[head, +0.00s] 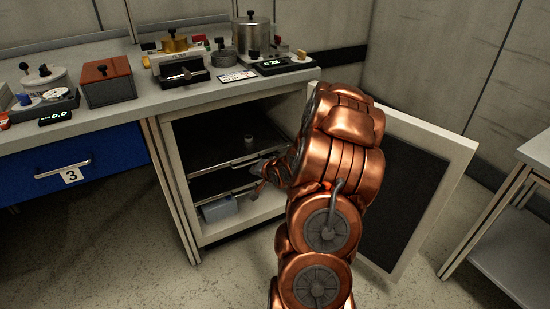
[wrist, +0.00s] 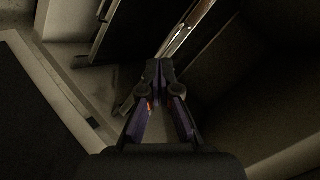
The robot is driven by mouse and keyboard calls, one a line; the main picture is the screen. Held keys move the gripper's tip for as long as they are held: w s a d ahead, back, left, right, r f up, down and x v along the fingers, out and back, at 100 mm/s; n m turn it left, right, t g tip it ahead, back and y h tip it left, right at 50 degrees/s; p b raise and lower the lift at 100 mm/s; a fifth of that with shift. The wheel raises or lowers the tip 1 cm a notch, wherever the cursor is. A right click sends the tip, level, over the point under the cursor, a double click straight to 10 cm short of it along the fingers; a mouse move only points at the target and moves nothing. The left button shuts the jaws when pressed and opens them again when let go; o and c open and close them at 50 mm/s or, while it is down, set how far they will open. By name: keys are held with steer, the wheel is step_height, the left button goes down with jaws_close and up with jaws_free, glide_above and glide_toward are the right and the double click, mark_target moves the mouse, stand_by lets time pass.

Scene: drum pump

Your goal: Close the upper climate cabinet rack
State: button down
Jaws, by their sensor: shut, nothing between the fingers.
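The climate cabinet (head: 183,219) stands under the counter with its door (head: 418,150) swung wide open to the right. Inside, the upper rack (head: 222,167) shows as a dark shelf with a pale metal front edge. A small knob-like item (head: 249,140) stands on it. How far the rack sticks out is hard to tell, as my arm covers its right part. My gripper (head: 257,173) is at the cabinet opening, by the rack's front edge. In the wrist view my gripper (wrist: 160,68) is shut and empty, with a bright metal edge (wrist: 186,38) just beyond its tips. Contact cannot be told.
A grey-blue box (head: 218,208) sits low in the cabinet. The counter (head: 140,100) above carries pots, a brown box and instruments. A blue drawer (head: 70,165) marked 3 is at left. A pale table (head: 505,235) stands at right. The floor before the cabinet is clear.

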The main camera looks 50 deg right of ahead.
steer(key=s+d+f+m+t+h+b, duration=0.1)
steer(key=s+d+f+m+t+b, duration=0.2)
steer(key=d, duration=0.4)
steer(key=m+t+h, duration=0.2)
steer(key=m+t, duration=0.1)
steer(key=m, duration=0.2)
glide_toward(269, 148)
steer(key=b+x, duration=0.4)
steer(key=x, duration=0.1)
steer(key=shift+r+b, duration=0.35)
steer(key=shift+b, duration=0.05)
steer(key=shift+w+r, duration=0.1)
steer(key=shift+w+d+r+p, duration=0.15)
steer(key=shift+w+p, duration=0.35)
steer(key=shift+p, duration=0.3)
steer(key=p+x, duration=0.2)
steer(key=x, duration=0.1)
steer(key=shift+w+d+p, duration=0.2)
steer(key=shift+w+p, duration=0.1)
steer(key=shift+p, duration=0.1)
steer(key=shift+w+r, duration=0.15)
